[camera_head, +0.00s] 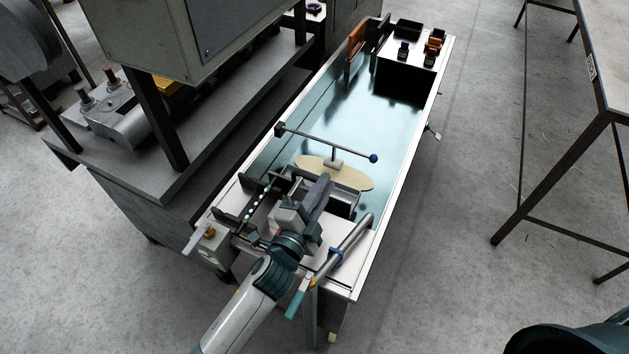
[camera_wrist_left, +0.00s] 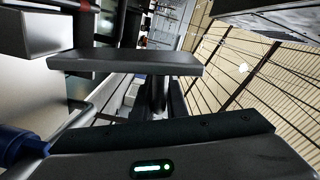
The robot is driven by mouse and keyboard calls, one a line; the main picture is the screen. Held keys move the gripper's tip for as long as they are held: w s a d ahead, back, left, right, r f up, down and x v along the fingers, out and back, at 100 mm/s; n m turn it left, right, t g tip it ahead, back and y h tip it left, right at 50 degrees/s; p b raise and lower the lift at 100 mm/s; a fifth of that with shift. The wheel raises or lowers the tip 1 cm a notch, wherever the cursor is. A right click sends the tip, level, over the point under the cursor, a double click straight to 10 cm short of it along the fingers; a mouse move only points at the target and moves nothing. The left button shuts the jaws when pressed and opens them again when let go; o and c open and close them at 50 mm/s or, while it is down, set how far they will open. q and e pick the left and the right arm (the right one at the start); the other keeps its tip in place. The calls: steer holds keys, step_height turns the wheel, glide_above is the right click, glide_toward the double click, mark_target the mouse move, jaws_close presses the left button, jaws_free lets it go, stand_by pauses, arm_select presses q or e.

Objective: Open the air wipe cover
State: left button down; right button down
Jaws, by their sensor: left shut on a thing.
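My left gripper (camera_head: 322,186) reaches in from the bottom of the head view over the near end of the water trough. It is shut on a part of the air wipe cover, which its fingers largely hide. In the left wrist view a dark upright piece (camera_wrist_left: 158,92) shows behind the dark bar-shaped finger (camera_wrist_left: 125,62). A metal box (camera_head: 346,204) shows beside and under the gripper. Just beyond it are a tan oval plate (camera_head: 350,177) and a grey rod (camera_head: 325,142) with a blue ball end. The right gripper is not in view.
The long trough (camera_head: 445,75) holds water and runs away to the upper right. A grey pipe (camera_head: 350,237) with a blue clamp and a teal end lies close right of my wrist. A large machine (camera_head: 190,45) stands left. Open floor lies right, before a table (camera_head: 606,95).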

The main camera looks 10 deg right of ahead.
arm_select(q)
steer(key=shift+s+d+f+m, duration=0.3)
steer(key=shift+d+m, duration=0.05)
steer(key=shift+m, duration=0.15)
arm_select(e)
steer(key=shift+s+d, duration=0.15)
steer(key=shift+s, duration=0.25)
arm_select(q)
steer(key=c, duration=1.8)
jaws_free()
steer(key=shift+r, duration=0.1)
